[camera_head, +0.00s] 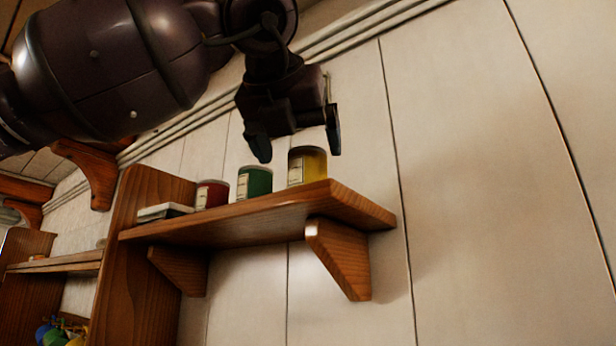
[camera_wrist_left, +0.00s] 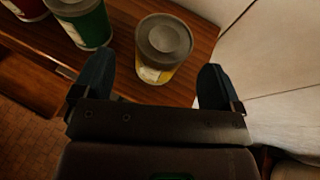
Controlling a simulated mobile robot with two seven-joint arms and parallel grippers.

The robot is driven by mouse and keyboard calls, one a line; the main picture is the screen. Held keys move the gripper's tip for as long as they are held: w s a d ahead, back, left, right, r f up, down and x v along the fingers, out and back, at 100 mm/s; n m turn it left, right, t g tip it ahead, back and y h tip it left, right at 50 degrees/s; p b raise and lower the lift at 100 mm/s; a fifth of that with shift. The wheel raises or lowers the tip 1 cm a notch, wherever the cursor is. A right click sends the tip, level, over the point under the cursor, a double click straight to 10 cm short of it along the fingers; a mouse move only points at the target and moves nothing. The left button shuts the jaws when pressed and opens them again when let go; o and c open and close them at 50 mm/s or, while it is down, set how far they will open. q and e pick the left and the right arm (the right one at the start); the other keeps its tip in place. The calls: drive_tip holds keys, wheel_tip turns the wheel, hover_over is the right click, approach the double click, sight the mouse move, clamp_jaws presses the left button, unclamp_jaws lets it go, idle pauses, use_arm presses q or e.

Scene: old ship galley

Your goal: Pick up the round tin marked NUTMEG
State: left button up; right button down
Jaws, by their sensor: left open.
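Three round tins stand in a row on a wooden wall shelf (camera_head: 240,222): a red one (camera_head: 212,194), a green one (camera_head: 254,182) and a yellow one (camera_head: 312,165) nearest the shelf's right end. Each has a pale label, but the lettering is too small to read, so I cannot tell which says NUTMEG. My left gripper (camera_head: 297,151) is open and empty, pointing down just above the yellow tin. In the left wrist view the yellow tin (camera_wrist_left: 162,45), with its grey lid, lies between and slightly beyond the fingertips (camera_wrist_left: 156,70). My right gripper is not in view.
The green tin (camera_wrist_left: 88,24) stands close to the left finger in the left wrist view. A small flat stack (camera_head: 165,211) lies at the shelf's left end beside an upright wooden panel (camera_head: 150,190). The plank wall (camera_head: 480,180) right of the shelf is bare.

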sight(307, 171)
use_arm(q)
drive_tip(key=x, duration=0.5)
drive_tip(key=shift+f, duration=0.15)
drive_tip(key=shift+s, duration=0.1)
drive_tip(key=shift+c, duration=0.5)
drive_tip(key=c, duration=1)
